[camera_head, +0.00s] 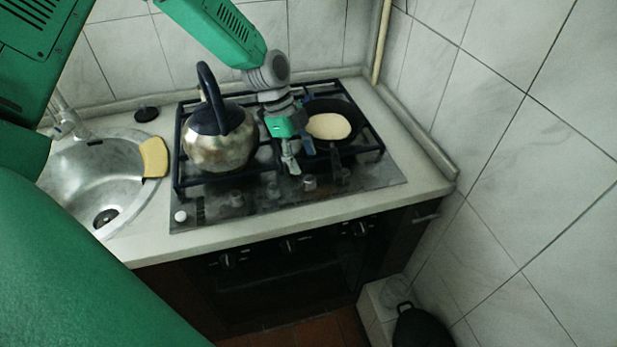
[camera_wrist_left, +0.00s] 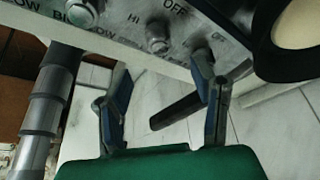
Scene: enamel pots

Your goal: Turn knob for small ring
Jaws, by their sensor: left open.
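My left gripper (camera_head: 290,163) is above the front part of the black gas hob (camera_head: 386,180), between the kettle and the frying pan. In the left wrist view the two fingers of my left gripper (camera_wrist_left: 162,80) are apart, with nothing gripped between them. A row of metal knobs runs along the hob's front; one knob (camera_head: 309,183) is just below and right of the fingertips. In the wrist view, knobs (camera_wrist_left: 158,39) show beyond the fingertips, beside printed HI and OFF marks; one is partly behind the right finger. I cannot tell which knob serves the small ring. My right gripper is out of view.
A steel kettle (camera_head: 215,147) stands on the left of the hob. A black frying pan (camera_head: 348,116) with a pale pancake (camera_head: 328,126) sits at the right, its handle toward the front.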

